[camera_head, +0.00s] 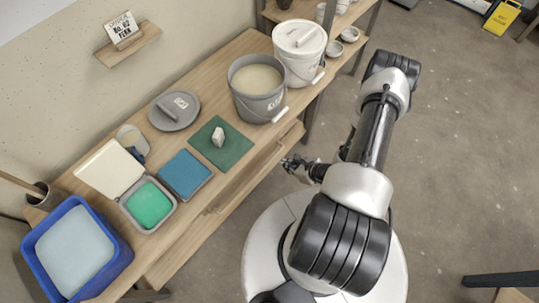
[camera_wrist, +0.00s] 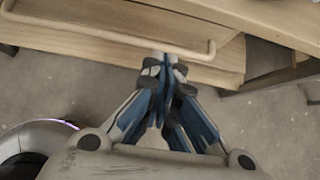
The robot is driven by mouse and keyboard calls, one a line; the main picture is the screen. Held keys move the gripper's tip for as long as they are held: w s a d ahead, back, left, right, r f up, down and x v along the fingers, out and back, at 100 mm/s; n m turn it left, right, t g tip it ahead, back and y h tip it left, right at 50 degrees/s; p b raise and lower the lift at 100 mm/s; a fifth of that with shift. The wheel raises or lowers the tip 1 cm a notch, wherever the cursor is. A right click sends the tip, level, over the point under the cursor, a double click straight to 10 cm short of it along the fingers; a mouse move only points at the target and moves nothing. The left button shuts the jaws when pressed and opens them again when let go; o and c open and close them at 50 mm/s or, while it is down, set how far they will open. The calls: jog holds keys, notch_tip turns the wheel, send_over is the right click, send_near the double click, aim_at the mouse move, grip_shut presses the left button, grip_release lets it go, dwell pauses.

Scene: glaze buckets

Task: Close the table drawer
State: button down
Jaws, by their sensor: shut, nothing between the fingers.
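The wooden table (camera_head: 195,205) has a wooden drawer (camera_head: 295,133) below its top. The drawer stands out a little past the table's front edge, so it is partly open. Its long bar handle shows in the head view (camera_head: 222,207) and across the upper left of the wrist view (camera_wrist: 110,36). My gripper (camera_head: 289,164) is in front of the drawer, near the right part of its front. In the wrist view my gripper (camera_wrist: 164,62) is shut and empty, its tips at the drawer front near the handle's right half. I cannot tell whether they touch.
On the table are a grey bucket (camera_head: 258,104), a white lidded bucket (camera_head: 299,63), a green mat (camera_head: 232,151), a grey lid (camera_head: 174,117), several trays and a blue tub (camera_head: 120,259). A table leg (camera_wrist: 268,80) stands right of the drawer. Floor (camera_head: 455,150) is open at right.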

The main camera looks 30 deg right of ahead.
jog(key=b+x, duration=0.2)
jog(key=x, duration=0.5)
jog(key=shift+w+a+f, duration=0.1)
jog(key=shift+w+f, duration=0.1)
jog(key=shift+f, duration=0.15)
jog(key=shift+w+a+b, duration=0.2)
jog(key=shift+w+b, duration=0.05)
jog(key=shift+w, duration=0.35)
jog(key=shift+w+a+b, duration=0.2)
jog(key=shift+w+b, duration=0.05)
jog(key=shift+w, duration=0.4)
jog(key=shift+w+a+r, duration=0.15)
jog(key=shift+w+a, duration=0.1)
jog(key=shift+w, duration=0.5)
